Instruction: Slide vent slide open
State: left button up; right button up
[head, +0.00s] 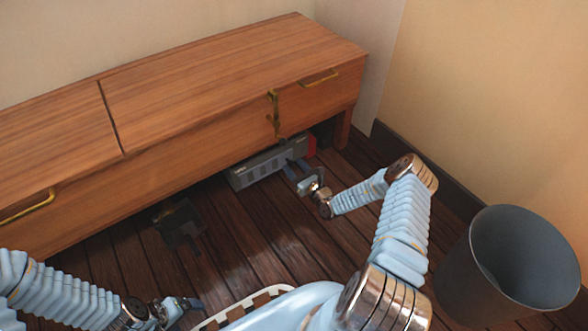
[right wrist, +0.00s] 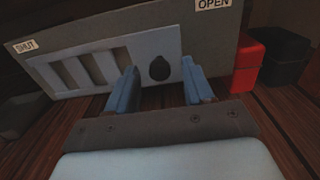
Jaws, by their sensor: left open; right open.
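The vent (head: 256,172) is a low grey unit with slots, on the floor under the wooden cabinet in the head view. In the right wrist view its grey panel (right wrist: 218,48) is labelled SHUT at left and OPEN at right. A paler slotted slide (right wrist: 140,52) sits toward the SHUT side, with a dark knob (right wrist: 159,69) near its right end. My right gripper (head: 297,169) is open at the vent's front; its fingers (right wrist: 159,72) show on either side of the knob. I cannot tell whether they touch it. My left gripper (head: 178,308) is open and empty, low at left.
The wooden cabinet (head: 230,80) overhangs the vent. A red box (right wrist: 249,62) and a black box (right wrist: 287,55) stand right of the vent. A dark object (head: 180,226) lies on the floor at left. A grey bin (head: 500,265) stands at right.

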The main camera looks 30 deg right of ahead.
jog(key=shift+w, duration=0.35)
jog(key=shift+a, duration=0.1)
grip_shut()
